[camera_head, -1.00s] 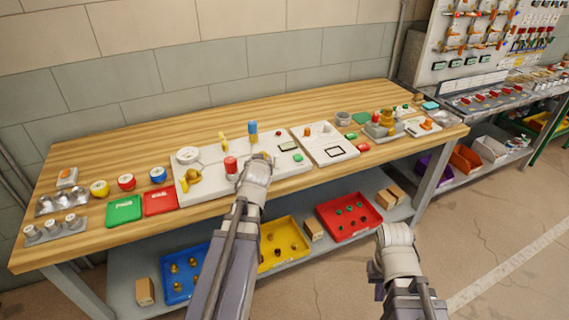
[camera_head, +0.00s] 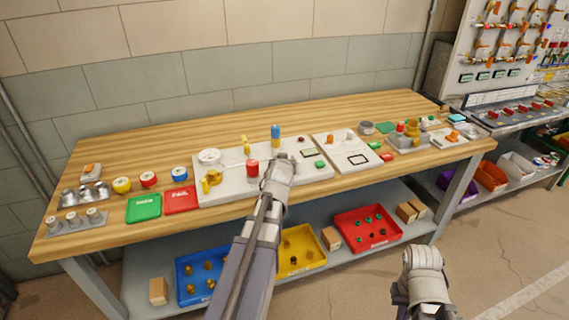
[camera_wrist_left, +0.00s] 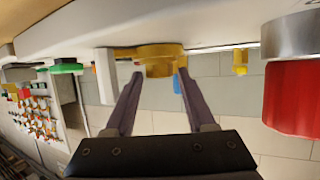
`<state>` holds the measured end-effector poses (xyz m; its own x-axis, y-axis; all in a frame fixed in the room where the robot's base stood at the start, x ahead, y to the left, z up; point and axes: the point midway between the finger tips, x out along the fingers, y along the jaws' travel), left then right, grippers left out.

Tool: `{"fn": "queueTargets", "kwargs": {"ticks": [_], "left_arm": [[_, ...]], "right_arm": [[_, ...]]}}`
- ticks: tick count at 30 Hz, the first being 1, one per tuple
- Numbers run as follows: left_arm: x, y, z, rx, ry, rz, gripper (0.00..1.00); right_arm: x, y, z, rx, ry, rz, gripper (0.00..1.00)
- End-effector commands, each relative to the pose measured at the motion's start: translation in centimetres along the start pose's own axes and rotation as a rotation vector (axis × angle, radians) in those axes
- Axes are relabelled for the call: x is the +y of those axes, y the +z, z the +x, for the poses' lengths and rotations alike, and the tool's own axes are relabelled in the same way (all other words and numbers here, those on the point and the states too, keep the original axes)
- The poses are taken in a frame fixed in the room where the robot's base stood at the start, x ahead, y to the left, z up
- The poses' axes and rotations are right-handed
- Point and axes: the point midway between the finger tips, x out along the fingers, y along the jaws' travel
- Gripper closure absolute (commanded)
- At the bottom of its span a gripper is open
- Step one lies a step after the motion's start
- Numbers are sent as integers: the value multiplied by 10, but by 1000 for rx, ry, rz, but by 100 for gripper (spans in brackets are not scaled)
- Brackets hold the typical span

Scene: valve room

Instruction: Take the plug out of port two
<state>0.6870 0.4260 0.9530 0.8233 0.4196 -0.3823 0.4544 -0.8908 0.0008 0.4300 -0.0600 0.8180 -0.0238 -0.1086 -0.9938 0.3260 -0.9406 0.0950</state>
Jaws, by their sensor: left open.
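My left gripper (camera_wrist_left: 158,78) is open in the left wrist view, its fingertips on either side of a brass-yellow round piece (camera_wrist_left: 155,55) on the white board. I cannot tell whether they touch it. A red knob (camera_wrist_left: 292,98) stands to the right in that view. In the head view the white board (camera_head: 228,186) carries the red knob (camera_head: 252,168), a blue-topped post (camera_head: 275,131) and yellow parts (camera_head: 214,178). My left arm hides the brass piece there. I cannot read port numbers or tell which piece is the plug. My right gripper's fingers are not visible.
Green (camera_head: 143,207) and red (camera_head: 181,200) trays lie left of the board. A second white panel (camera_head: 346,152) lies to its right. Blue (camera_head: 184,294), yellow (camera_head: 288,270) and red (camera_head: 354,243) bins sit on the lower shelf. The bench's back strip is clear.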

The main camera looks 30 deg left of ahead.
Motion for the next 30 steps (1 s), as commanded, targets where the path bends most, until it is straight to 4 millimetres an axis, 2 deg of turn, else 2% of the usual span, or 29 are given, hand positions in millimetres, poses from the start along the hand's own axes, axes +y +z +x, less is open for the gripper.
{"fn": "queueTargets", "kwargs": {"ticks": [1,7,15,30], "left_arm": [[0,1,11,0,0,0,45],[0,1,40,0,-1,1,45],[0,0,42,0,0,1,45],[0,0,41,0,0,1,100]], "right_arm": [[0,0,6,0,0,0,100],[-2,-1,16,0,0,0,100],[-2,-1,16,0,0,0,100],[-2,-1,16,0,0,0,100]]}}
